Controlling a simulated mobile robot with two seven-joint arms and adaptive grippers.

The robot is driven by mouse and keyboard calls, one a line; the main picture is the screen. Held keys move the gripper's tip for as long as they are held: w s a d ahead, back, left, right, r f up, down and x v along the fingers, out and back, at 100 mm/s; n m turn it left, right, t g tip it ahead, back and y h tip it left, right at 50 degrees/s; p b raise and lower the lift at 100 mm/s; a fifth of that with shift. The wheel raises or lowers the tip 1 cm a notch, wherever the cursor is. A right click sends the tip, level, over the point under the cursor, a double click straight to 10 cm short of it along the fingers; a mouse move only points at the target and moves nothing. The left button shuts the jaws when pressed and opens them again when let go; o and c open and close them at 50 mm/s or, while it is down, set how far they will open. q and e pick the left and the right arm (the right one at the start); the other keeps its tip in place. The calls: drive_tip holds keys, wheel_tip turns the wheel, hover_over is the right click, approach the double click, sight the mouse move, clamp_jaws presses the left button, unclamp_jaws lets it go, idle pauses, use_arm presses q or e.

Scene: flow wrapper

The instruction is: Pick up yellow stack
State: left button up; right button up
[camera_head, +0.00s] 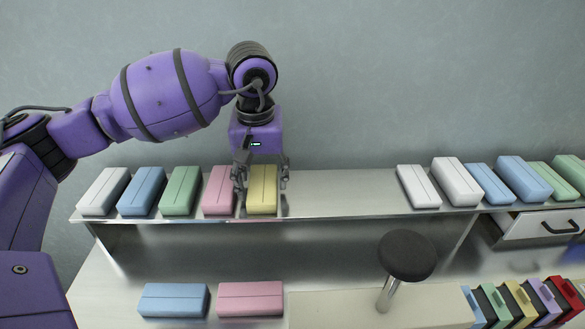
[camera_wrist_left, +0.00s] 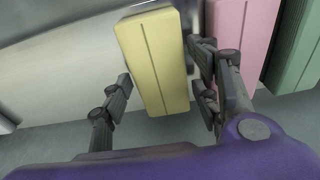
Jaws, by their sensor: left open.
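The yellow stack (camera_head: 262,190) lies on the raised shelf, at the right end of a row of coloured stacks. My left gripper (camera_head: 262,183) is open above it, pointing down, with one finger on each side of the stack. In the left wrist view the yellow stack (camera_wrist_left: 154,60) shows between the open fingers of my left gripper (camera_wrist_left: 163,92). One finger is close to its side by the pink stack (camera_wrist_left: 243,35); the other stands a little off. I cannot tell whether either finger touches it. My right gripper is not in view.
White (camera_head: 103,192), blue (camera_head: 142,191), green (camera_head: 181,191) and pink (camera_head: 219,190) stacks line the shelf (camera_head: 335,188) to the left, pink closest. The shelf is bare to the right, up to more stacks (camera_head: 418,186). A round black-topped post (camera_head: 406,255) stands below.

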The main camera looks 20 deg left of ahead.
sight(263, 182)
use_arm(q)
drive_tip(key=c, duration=0.6)
drive_tip(key=shift+c, duration=0.2)
drive_tip(key=shift+r, duration=0.25)
drive_tip(key=r, duration=0.3)
drive_tip(key=shift+s+d+r, duration=0.2)
drive_tip(key=shift+r, duration=0.05)
drive_tip(key=s+d+r, duration=0.7)
drive_tip(key=s+r, duration=0.2)
drive_tip(key=s, duration=0.2)
drive_tip(key=shift+s+d, duration=0.15)
